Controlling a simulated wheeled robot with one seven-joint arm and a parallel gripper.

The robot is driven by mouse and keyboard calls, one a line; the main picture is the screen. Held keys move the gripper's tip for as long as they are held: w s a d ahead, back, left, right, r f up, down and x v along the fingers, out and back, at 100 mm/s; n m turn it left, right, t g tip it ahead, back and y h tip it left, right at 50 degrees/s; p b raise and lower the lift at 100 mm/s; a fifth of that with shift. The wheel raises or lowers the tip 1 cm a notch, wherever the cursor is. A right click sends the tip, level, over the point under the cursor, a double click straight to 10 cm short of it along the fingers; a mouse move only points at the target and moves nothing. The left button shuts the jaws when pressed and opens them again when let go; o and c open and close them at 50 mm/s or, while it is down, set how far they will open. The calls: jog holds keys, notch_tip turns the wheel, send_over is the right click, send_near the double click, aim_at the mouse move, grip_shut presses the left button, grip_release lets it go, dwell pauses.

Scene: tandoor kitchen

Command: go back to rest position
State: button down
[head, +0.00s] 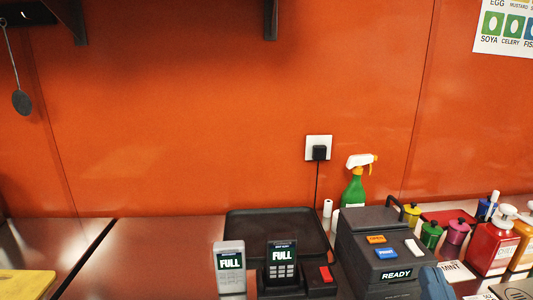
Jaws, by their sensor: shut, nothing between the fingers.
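My gripper is not in view in the head view, and no part of my arm can be made out for sure. The view looks over a dark reddish counter (150,262) against an orange wall. A grey handheld terminal (230,284) with a screen reading FULL stands at the front centre. A dark terminal (281,262), also reading FULL, sits in a black dock with a red button.
A dark grey machine (376,245) reading READY stands right of centre, with a green spray bottle (352,191) behind it. Coloured jars and a red pump bottle (490,245) crowd the right. A yellow board (25,284) lies at left. The left counter is mostly clear.

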jog(key=s+a+f+g+y, duration=0.1)
jog(key=s+f+g, duration=0.1)
jog(key=s+f, duration=0.45)
jog(key=s+a+f+g+y, duration=0.15)
jog(key=s+f, duration=0.25)
jog(key=s, duration=0.5)
jog(key=s+d+f+n+g, duration=0.1)
jog(key=s, duration=0.5)
jog(key=s+d+f+g+y, duration=0.1)
jog(key=s+d, duration=0.1)
jog(key=s, duration=0.5)
jog(key=shift+s+d+f+n, duration=0.25)
jog(key=shift+f+n, duration=0.05)
jog(key=shift+n, duration=0.1)
jog(key=shift+y, duration=0.25)
